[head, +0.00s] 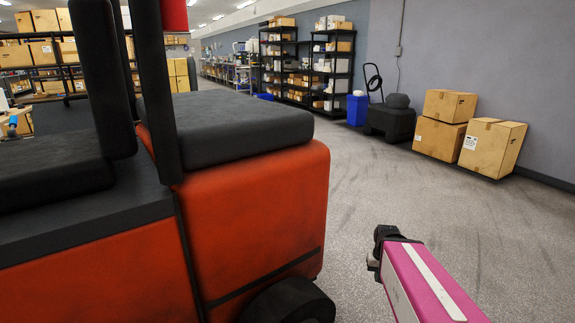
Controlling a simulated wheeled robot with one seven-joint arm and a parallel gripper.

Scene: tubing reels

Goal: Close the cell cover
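An orange and black vehicle-like machine (255,215) fills the left side of the head view. A thick dark grey pad (225,128) lies flat on top of its orange body. No part is clearly recognisable as the cell cover; I cannot tell whether this pad is it. My gripper (384,243) seems to be the dark end of my magenta arm at the lower right. It is to the right of the machine, apart from it in the picture. Its fingers are not clear, and I see nothing held.
Black upright posts (105,75) stand on the machine's left part. A black wheel (290,302) shows at its lower right. Cardboard boxes (492,147), a blue bin (357,109) and shelving (332,65) line the back wall. The grey floor (440,205) between is clear.

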